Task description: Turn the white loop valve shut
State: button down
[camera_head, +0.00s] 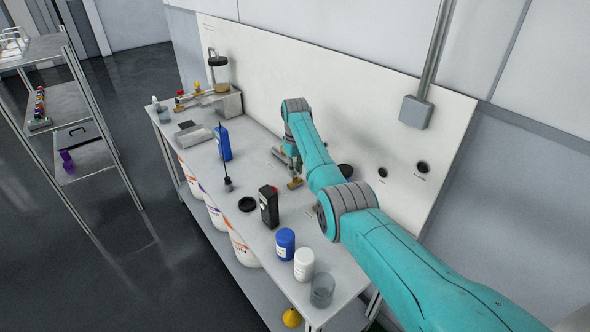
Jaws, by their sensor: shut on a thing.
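My gripper (290,163) is at the end of my teal arm, pointing down over the middle of the bench close to the back panel. It is small in this view, and its fingers are partly hidden by my wrist. A small brass fitting (295,184) shows directly beneath the fingers, on the bench. It appears to be the body of the white loop valve. The white loop itself does not show clearly; it is at the fingers, which are shut on it. I cannot tell its angle.
On the bench (262,243) stand a black meter (269,207), a blue bottle (224,143), a blue jar (285,244), a white jar (303,264) and a glass beaker (322,290). Coloured valves (181,95) are at the far end. The white panel (330,80) rises behind.

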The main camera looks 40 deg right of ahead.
dwell(0.3)
jog(key=c, duration=1)
grip_release()
jog(key=shift+r, duration=0.1)
notch_tip(320, 180, up, 12)
